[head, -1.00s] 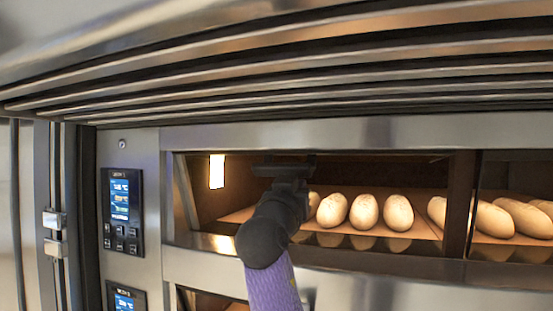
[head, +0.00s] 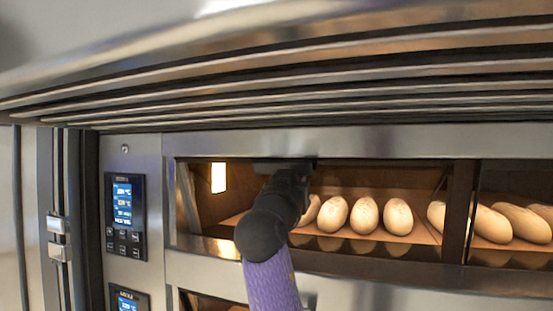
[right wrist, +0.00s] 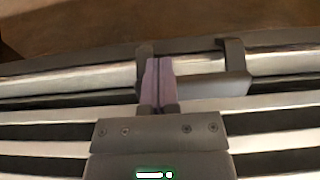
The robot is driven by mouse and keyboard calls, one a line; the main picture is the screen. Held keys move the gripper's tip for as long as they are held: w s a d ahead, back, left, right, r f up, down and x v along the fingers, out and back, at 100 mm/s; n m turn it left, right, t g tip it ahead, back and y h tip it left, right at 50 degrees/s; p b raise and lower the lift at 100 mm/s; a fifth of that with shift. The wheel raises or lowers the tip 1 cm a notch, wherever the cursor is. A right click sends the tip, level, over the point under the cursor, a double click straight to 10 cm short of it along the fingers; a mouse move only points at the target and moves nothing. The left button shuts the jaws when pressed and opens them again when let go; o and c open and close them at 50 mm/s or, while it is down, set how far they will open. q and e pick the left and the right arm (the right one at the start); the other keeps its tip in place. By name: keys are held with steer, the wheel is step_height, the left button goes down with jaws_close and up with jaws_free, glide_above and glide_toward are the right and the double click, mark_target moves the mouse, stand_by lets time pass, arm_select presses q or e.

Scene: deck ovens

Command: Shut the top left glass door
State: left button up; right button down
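The top left oven chamber (head: 215,247) shows its loaves in the head view. I cannot tell the glass pane itself from the opening, so the door's angle is unclear. A dark bar-like handle (head: 270,166) lies along the opening's top edge. In the right wrist view the dark handle (right wrist: 212,88) with its bracket runs to the right of my fingers. My right gripper (right wrist: 159,80) has its purple fingertips together, at the handle, with nothing seen between them. In the head view my right wrist hides the fingertips. My left gripper is out of view.
Several pale loaves (head: 365,214) lie inside the chamber, with more behind the opening at right. A control panel (head: 124,214) is at left. A slatted metal hood (head: 300,85) overhangs above the opening. Another deck lies below.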

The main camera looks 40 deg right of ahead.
steer(key=shift+s+a+r, duration=0.1)
steer(key=shift+s+r, duration=0.05)
steer(key=shift+r, duration=0.5)
steer(key=shift+w+d+r, duration=0.25)
steer(key=shift+w+d, duration=0.1)
steer(key=shift+d, duration=0.25)
steer(key=shift+d+r, duration=0.15)
steer(key=shift+r, duration=0.05)
steer(key=shift+a+r, duration=0.1)
steer(key=shift+a, duration=0.15)
arm_select(q)
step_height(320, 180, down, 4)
steer(key=b, duration=0.4)
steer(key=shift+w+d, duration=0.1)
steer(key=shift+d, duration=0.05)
arm_select(e)
steer(key=r+v, duration=0.1)
steer(key=v, duration=0.9)
steer(key=shift+s+a, duration=0.25)
